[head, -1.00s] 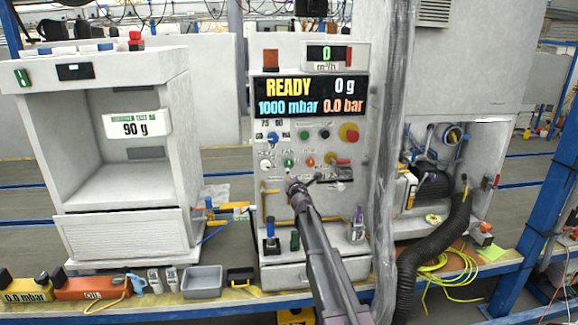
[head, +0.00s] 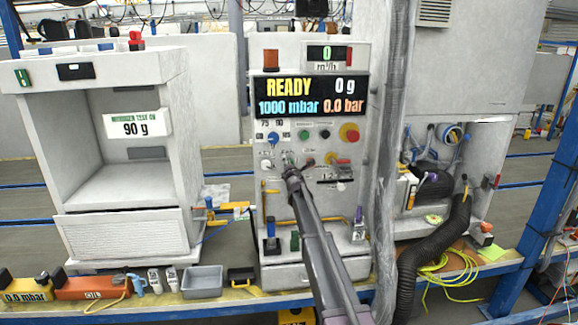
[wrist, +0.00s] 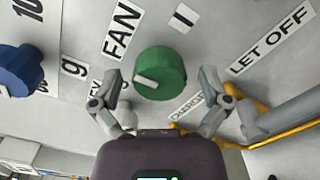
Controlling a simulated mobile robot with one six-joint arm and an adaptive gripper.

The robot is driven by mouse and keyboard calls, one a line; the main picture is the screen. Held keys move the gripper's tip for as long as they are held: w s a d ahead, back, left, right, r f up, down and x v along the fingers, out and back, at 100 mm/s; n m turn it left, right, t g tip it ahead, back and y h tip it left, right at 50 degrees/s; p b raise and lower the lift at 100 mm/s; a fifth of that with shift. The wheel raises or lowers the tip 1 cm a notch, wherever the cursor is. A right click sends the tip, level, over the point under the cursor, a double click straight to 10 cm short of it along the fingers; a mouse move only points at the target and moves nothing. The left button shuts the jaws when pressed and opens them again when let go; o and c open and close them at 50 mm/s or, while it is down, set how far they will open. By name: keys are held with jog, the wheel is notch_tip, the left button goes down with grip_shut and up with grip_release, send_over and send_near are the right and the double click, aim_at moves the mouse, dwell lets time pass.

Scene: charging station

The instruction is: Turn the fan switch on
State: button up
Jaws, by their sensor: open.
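The fan switch is a round green knob (wrist: 160,73) with a white pointer bar, beside the FAN label (wrist: 121,28) in the wrist view. The bar points to the left and slightly up, away from the "I" mark (wrist: 184,16). My gripper (wrist: 161,82) is open, with one finger on each side of the knob's near part. I cannot tell whether either finger touches it. In the head view my gripper (head: 290,170) is at the panel's lower left knob row and covers most of the green knob.
A blue knob (wrist: 18,70) lies left of the gripper in the wrist view. A grey lever (wrist: 285,115) and a yellow pipe (wrist: 240,143) lie to the right.

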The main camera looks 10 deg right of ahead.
jog(key=shift+w, duration=0.15)
jog(key=c, duration=1.1)
jog(key=shift+c, duration=0.2)
jog(key=shift+m, duration=0.4)
jog(key=m, duration=0.8)
jog(key=shift+r, duration=0.1)
jog(key=m, duration=0.9)
